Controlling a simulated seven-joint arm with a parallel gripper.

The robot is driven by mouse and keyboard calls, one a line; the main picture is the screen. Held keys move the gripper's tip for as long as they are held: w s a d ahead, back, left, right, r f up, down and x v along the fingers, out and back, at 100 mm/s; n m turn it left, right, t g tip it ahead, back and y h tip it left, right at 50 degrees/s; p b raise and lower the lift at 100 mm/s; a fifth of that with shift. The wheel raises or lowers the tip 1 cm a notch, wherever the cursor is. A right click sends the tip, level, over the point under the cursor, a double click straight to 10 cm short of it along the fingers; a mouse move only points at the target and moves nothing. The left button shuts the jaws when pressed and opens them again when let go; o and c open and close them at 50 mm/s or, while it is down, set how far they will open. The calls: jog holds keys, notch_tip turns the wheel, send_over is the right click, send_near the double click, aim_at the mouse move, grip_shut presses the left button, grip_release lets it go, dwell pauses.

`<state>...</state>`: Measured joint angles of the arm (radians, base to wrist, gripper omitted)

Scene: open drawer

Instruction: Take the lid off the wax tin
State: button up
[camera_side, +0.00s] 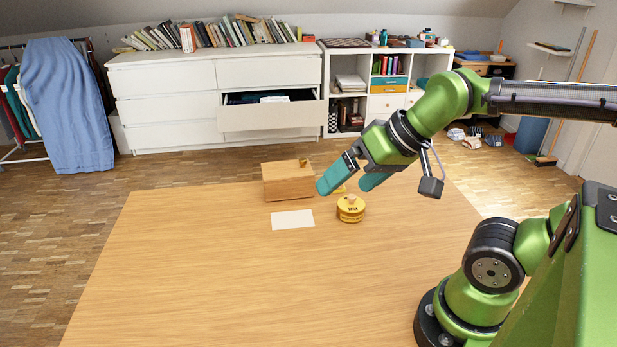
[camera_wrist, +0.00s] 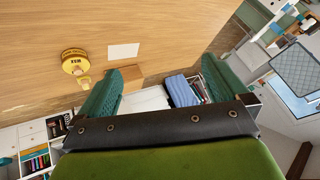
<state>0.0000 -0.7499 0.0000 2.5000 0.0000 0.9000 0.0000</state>
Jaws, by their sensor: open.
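The round yellow wax tin (camera_side: 350,212) stands upright on the wooden table. Its lid seems to be on, with a small pale knob (camera_side: 351,200) on top. The tin (camera_wrist: 74,58) also shows in the wrist view, upside down at the upper left. My gripper (camera_side: 345,186) is open, its two teal fingers apart with nothing held. It hangs above the table, behind and above the tin in the side view, not touching it. The tin lies outside the gap between the fingers in the wrist view. A small yellow thing by the fingers is partly hidden; I cannot tell what it is.
The table's front and left are clear. Behind, a white dresser (camera_side: 160,100) has one drawer (camera_side: 268,116) pulled open.

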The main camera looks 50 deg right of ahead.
jog(key=shift+d, duration=0.1)
jog(key=m+g+h, duration=0.2)
jog(key=g, duration=0.5)
send_over(352, 196)
notch_tip(352, 196, down, 5)
jog(key=r, duration=0.1)
jog(key=shift+n, duration=0.3)
jog(key=f, duration=1)
jog(key=shift+w+d+f, duration=0.2)
jog(key=shift+f, duration=0.05)
jog(key=f, duration=0.6)
jog(key=shift+s+a+f, duration=0.2)
jog(key=shift+s+a, duration=0.05)
jog(key=c, duration=0.9)
